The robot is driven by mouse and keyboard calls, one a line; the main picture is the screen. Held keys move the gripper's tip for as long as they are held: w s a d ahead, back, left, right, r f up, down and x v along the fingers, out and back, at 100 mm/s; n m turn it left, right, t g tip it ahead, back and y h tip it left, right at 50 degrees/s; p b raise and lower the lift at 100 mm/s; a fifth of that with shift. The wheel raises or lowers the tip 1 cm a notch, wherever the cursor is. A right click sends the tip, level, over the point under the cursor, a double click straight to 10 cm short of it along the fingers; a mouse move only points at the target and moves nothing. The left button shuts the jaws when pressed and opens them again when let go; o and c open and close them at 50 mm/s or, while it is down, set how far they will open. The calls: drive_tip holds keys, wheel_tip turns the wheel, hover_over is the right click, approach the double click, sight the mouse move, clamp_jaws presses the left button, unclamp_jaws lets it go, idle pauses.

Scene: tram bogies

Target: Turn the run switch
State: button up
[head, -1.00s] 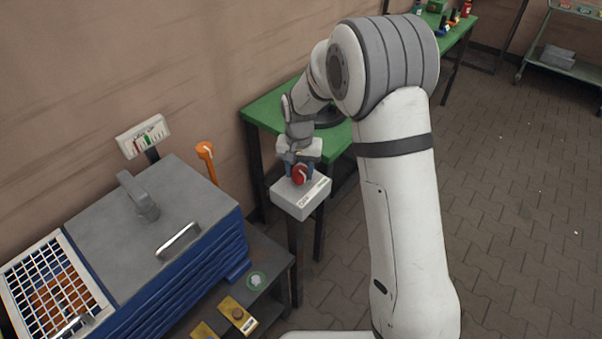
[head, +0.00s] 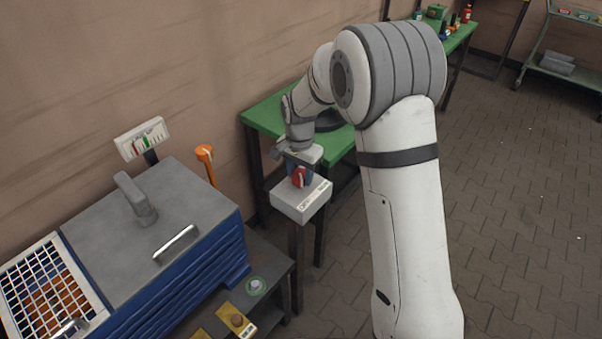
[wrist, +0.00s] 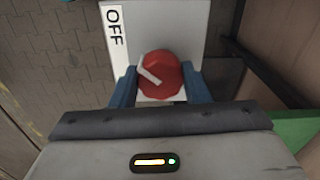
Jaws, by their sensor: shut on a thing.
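The run switch is a red round knob (wrist: 163,76) with a white pointer line, on top of a light grey box (head: 287,204). In the wrist view the pointer is slanted, its outer end toward the upper left, near the OFF label (wrist: 114,27). The knob also shows in the head view (head: 299,177). My gripper (wrist: 161,84) is shut on the knob, with one blue finger on each side. The gripper also shows above the box in the head view (head: 296,164).
The box stands on a post in front of a green table (head: 264,115). A blue cabinet with a grey top (head: 105,215) and an orange-headed lever (head: 204,153) stand to the left. A low dark bench (head: 272,262) is nearby. Paved floor is open at the right.

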sight(300, 173)
drive_tip(key=o, duration=1)
wheel_tip(300, 173, up, 8)
drive_tip(key=shift+f+b, duration=0.25)
drive_tip(key=shift+b, duration=0.05)
drive_tip(key=shift+r, duration=0.2)
